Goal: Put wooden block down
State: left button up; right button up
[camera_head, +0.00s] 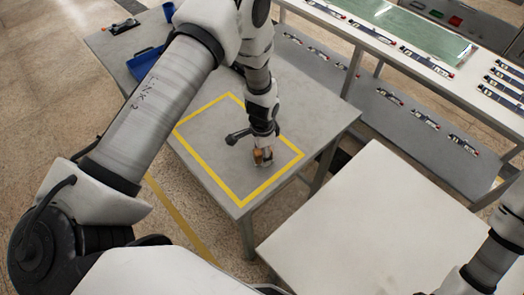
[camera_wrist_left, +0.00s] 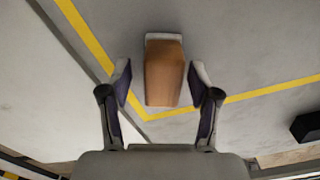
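The wooden block (camera_head: 258,156) is brown and sits inside the yellow-taped square on the grey table (camera_head: 215,125). In the left wrist view the wooden block (camera_wrist_left: 163,72) lies between the two fingers, with a pale strip at its far end. My left gripper (camera_head: 264,160) is low over the table at the block. The left wrist view shows its fingers (camera_wrist_left: 161,82) apart, with a gap on each side of the block. Whether the block rests fully on the table is hard to tell. My right gripper is out of view.
A blue bin (camera_head: 146,62) and a blue cup (camera_head: 168,11) stand at the table's far left. A white table (camera_head: 370,225) is at the right, beside the grey one. A rack (camera_head: 400,45) with several small parts runs along the back right. The taped square is otherwise clear.

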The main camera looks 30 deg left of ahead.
pick_arm(q)
jog(key=shift+r, duration=0.15)
pick_arm(e)
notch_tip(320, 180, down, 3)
jog(key=b, duration=0.3)
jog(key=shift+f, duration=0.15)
pick_arm(q)
notch_tip(320, 180, up, 12)
